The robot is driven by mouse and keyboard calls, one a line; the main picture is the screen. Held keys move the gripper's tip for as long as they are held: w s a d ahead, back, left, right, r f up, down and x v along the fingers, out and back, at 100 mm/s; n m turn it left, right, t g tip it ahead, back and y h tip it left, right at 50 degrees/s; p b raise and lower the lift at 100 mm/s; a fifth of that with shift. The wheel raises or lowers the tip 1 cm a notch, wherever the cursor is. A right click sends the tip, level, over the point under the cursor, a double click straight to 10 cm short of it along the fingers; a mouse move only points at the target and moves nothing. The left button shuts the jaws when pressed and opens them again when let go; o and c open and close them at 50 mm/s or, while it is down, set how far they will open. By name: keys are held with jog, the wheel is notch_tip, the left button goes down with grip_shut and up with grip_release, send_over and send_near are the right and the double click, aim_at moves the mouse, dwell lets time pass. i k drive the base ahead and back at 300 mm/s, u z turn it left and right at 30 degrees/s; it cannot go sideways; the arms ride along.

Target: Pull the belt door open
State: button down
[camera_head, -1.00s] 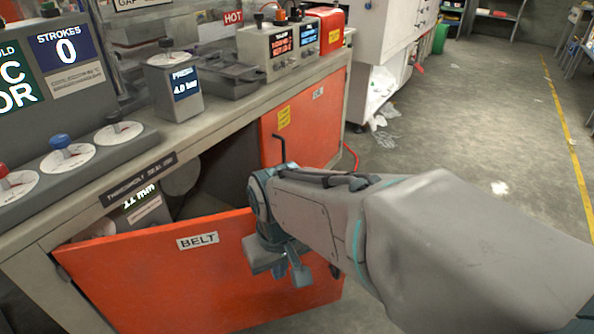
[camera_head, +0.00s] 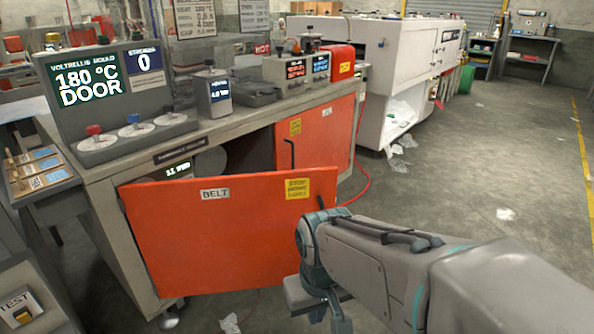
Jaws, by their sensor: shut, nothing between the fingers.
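The orange belt door (camera_head: 215,235), labelled BELT, hangs on the front of the grey machine bench. It stands swung out at an angle, with the dark opening (camera_head: 247,152) showing above and behind it. A thin dark upright handle (camera_head: 291,155) shows at its upper right edge. My gripper (camera_head: 328,312) is low in front of the door's lower right corner, to the right of the door. The arm and gripper body cover part of it. It looks shut and empty, apart from the handle.
A second orange door (camera_head: 328,135) sits further right on the bench. A red hose (camera_head: 362,185) lies on the floor beside it. A white machine (camera_head: 395,70) stands behind. A side table (camera_head: 40,165) is at the left. The floor at right is clear apart from scraps.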

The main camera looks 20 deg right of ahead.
aim_at(220, 234)
jog(key=z, duration=0.35)
jog(key=i, duration=1.25)
jog(key=u, duration=0.15)
